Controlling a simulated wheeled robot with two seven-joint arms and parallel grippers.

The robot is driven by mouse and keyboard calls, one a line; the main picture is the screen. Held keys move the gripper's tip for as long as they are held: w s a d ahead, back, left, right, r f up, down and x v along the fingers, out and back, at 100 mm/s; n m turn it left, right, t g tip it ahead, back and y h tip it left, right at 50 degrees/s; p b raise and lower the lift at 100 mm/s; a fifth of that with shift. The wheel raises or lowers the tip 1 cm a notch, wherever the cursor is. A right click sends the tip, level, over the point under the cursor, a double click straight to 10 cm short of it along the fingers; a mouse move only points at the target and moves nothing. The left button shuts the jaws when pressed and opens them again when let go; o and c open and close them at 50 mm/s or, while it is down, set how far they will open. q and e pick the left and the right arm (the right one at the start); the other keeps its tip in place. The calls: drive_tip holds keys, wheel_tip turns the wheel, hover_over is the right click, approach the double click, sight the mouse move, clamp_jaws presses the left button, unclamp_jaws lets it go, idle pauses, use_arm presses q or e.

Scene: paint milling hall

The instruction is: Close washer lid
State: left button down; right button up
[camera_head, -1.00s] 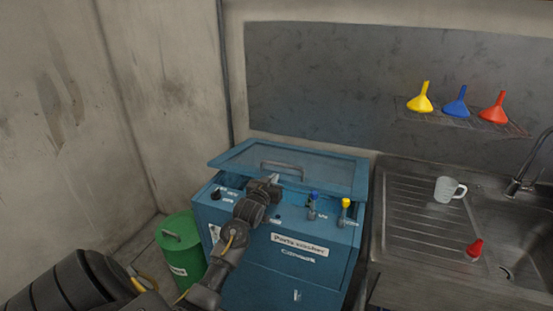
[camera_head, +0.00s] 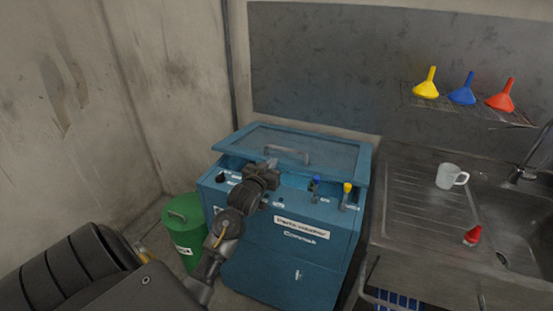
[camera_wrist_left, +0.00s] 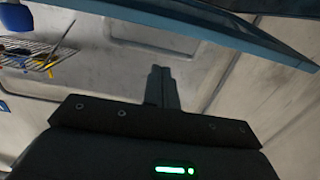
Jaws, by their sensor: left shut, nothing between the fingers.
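The blue parts washer (camera_head: 300,260) stands against the back wall in the head view. Its lid (camera_head: 335,156), a blue frame with a dull window and a grey bar handle (camera_head: 288,153), is partly raised, with a gap under its front edge. My left gripper (camera_head: 270,164) is shut and empty at that front edge, just below and left of the handle. I cannot tell whether it touches the lid. In the left wrist view the shut fingers (camera_wrist_left: 161,88) point away from me, and a blue lid edge (camera_wrist_left: 235,32) slants above and right of them.
Knobs and taps line the washer's front top, including a yellow tap (camera_head: 346,190) and a blue one (camera_head: 315,183). A green bin (camera_head: 184,240) stands left. A steel sink unit (camera_head: 410,215) with a mug (camera_head: 450,176) is right. A wire rack (camera_wrist_left: 40,58) shows in the wrist view.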

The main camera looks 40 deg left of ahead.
use_arm(q)
drive_tip(key=shift+s+d+f+b, duration=0.15)
drive_tip(key=shift+s+d, duration=0.1)
drive_tip(key=shift+s, duration=0.45)
drive_tip(key=shift+s+d+f+b, duration=0.15)
drive_tip(key=shift+s+d, duration=0.1)
drive_tip(key=shift+s, duration=0.45)
drive_tip(key=shift+s+d+f+b, duration=0.15)
drive_tip(key=shift+s+d, duration=0.1)
drive_tip(key=shift+s, duration=0.45)
